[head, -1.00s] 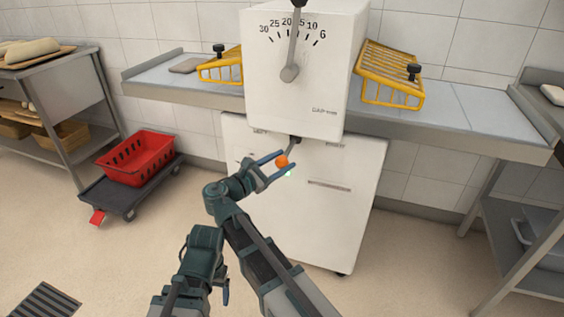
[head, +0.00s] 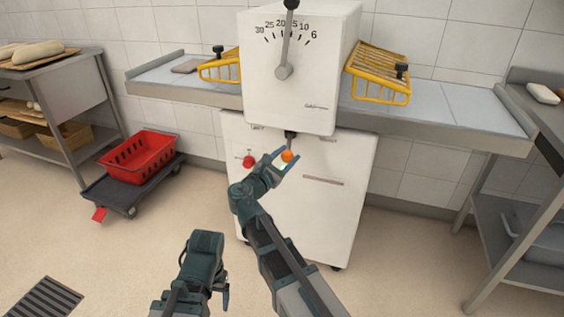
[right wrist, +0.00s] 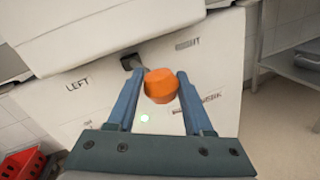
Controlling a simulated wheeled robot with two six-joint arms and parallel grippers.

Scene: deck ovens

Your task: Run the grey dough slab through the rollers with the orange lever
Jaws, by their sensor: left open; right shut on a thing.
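The grey dough slab (head: 186,66) lies flat on the left belt of the white sheeter (head: 300,85), left of the left yellow guard. The orange lever knob (head: 287,156) hangs at the front below the dial housing, between the LEFT and RIGHT labels. My right gripper (head: 284,157) is shut on this knob. In the right wrist view the knob (right wrist: 161,86) sits between the two blue fingers, with its dark mount behind. My left gripper (head: 222,288) is open and empty, low in front of the machine. The rollers are hidden inside the housing.
Yellow guards (head: 220,67) (head: 379,72) stand either side of the housing. A red button (head: 249,161) is left of the lever. A red crate (head: 140,157) on a dolly stands left. A shelf (head: 520,190) stands right. The floor in front is clear.

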